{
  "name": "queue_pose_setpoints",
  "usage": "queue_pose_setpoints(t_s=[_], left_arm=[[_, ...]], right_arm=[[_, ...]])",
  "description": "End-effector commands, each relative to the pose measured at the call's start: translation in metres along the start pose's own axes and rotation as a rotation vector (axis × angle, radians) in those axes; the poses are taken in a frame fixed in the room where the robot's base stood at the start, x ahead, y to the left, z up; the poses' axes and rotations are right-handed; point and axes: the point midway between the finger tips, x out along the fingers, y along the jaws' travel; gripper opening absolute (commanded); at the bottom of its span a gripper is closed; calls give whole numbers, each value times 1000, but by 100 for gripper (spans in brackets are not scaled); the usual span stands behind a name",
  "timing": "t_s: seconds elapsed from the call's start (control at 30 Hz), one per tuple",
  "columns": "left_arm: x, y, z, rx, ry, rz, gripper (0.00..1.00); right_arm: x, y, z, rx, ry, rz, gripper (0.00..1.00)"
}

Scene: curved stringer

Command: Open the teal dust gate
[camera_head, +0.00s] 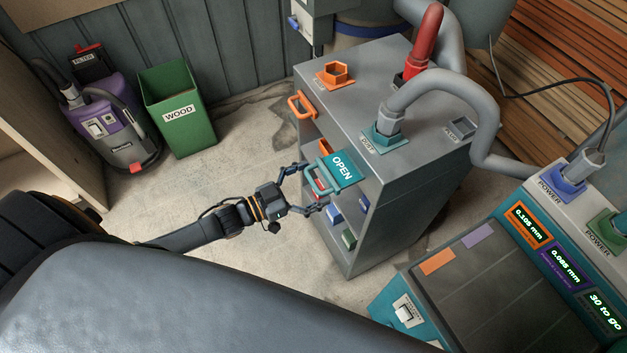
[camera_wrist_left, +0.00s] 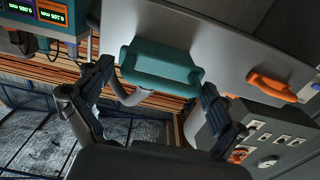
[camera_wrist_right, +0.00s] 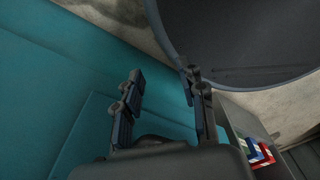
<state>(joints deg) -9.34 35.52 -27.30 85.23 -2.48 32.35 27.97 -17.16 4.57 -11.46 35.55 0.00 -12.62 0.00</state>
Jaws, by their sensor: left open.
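The teal dust gate (camera_head: 341,167) sticks out from the front of the grey cabinet, and its top face shows the word OPEN. Its teal handle (camera_head: 312,180) is at the outer end. My left gripper (camera_head: 314,187) is open, with one finger on either side of the handle.
An orange handle (camera_head: 301,106) is on the cabinet (camera_head: 400,190), left of the teal gate. A grey hose enters a teal port (camera_head: 385,138) on top. Open shelves below hold small coloured items. A green WOOD bin (camera_head: 178,112) and purple vacuum (camera_head: 112,130) stand behind; floor between is clear.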

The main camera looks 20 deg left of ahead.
Motion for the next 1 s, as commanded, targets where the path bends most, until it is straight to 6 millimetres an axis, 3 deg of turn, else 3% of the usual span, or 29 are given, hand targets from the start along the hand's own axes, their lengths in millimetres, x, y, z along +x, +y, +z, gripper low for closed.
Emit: queue_pose_setpoints(t_s=[0.17,0.7,1.0], left_arm=[[-8,-1,0,1,-2,-1,95],[-108,1,1,0,-2,1,95],[-120,0,0,0,1,0,95]], right_arm=[[0,3,1,-1,-2,3,40],[0,0,1,0,-1,0,40],[0,0,0,0,-1,0,40]])
